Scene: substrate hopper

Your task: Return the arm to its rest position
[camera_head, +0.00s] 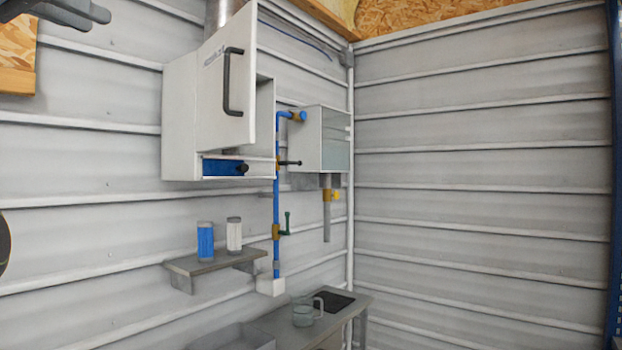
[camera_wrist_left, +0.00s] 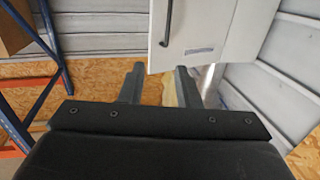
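My left gripper (camera_head: 97,20) shows as dark grey fingers at the top left corner of the head view, high against the wall and apart from everything there. In the left wrist view its two fingers (camera_wrist_left: 160,68) stand apart with nothing between them. The white hopper cabinet (camera_head: 180,120) is on the wall to the right of the gripper. Its door (camera_head: 222,90), with a dark handle (camera_head: 230,82), stands swung open. The door also shows beyond the fingertips in the left wrist view (camera_wrist_left: 215,25). My right gripper is in neither view.
A blue pipe (camera_head: 276,200) with valves runs down beside a grey wall box (camera_head: 320,140). A shelf (camera_head: 205,265) holds a blue canister (camera_head: 205,240) and a white one (camera_head: 234,235). A clear mug (camera_head: 303,314) stands on the bench (camera_head: 275,322). The right wall is bare.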

